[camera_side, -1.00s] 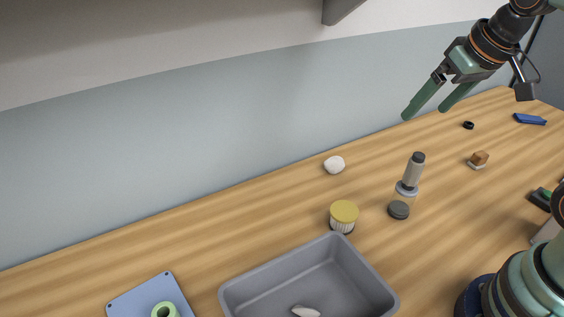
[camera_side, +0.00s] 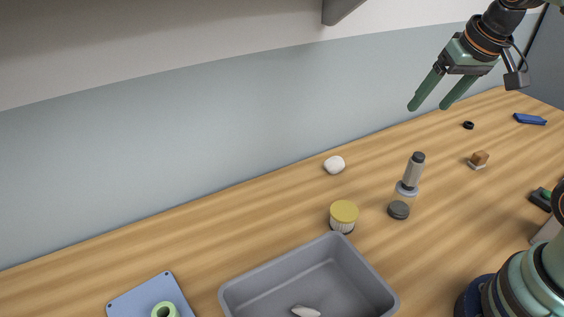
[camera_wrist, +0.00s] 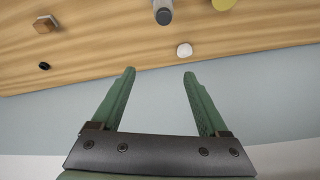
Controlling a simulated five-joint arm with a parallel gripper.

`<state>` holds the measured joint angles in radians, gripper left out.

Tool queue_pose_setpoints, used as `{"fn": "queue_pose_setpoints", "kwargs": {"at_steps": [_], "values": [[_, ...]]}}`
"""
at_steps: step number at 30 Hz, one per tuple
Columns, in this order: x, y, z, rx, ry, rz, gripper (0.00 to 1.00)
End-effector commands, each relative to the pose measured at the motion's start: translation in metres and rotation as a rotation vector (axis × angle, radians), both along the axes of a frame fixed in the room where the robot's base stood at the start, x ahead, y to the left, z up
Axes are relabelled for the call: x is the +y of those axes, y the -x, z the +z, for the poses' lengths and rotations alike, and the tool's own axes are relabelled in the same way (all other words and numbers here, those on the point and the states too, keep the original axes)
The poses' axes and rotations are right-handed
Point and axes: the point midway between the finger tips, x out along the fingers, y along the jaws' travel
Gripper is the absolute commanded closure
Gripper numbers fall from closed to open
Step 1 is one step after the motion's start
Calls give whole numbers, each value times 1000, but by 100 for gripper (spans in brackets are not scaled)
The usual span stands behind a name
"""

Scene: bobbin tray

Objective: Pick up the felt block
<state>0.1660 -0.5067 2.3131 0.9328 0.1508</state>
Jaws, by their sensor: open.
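A small brown block with a pale layer under it (camera_side: 479,159) rests on the wooden table at the right in the side view. It looks like the felt block, though the material is too small to be sure of. It also shows at the upper left of the wrist view (camera_wrist: 45,25). My gripper (camera_side: 428,107) is open and empty, high above the table towards the back wall, well apart from the block. In the wrist view my gripper (camera_wrist: 159,72) has its two green fingers spread with nothing between them.
A yellow-lidded jar (camera_side: 344,212), white lump (camera_side: 334,164), grey bin (camera_side: 262,275), black ring (camera_side: 468,125) and blue object (camera_side: 530,118) share the table. The wall runs behind.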

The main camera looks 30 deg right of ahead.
Motion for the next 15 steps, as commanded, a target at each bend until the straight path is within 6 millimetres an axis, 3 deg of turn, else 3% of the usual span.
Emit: {"fn": "queue_pose_setpoints", "kwargs": {"at_steps": [7,15], "values": [[-91,-29,-12,102,-99,-418,22],[-201,-30,-50,190,-208,-869,22]]}}
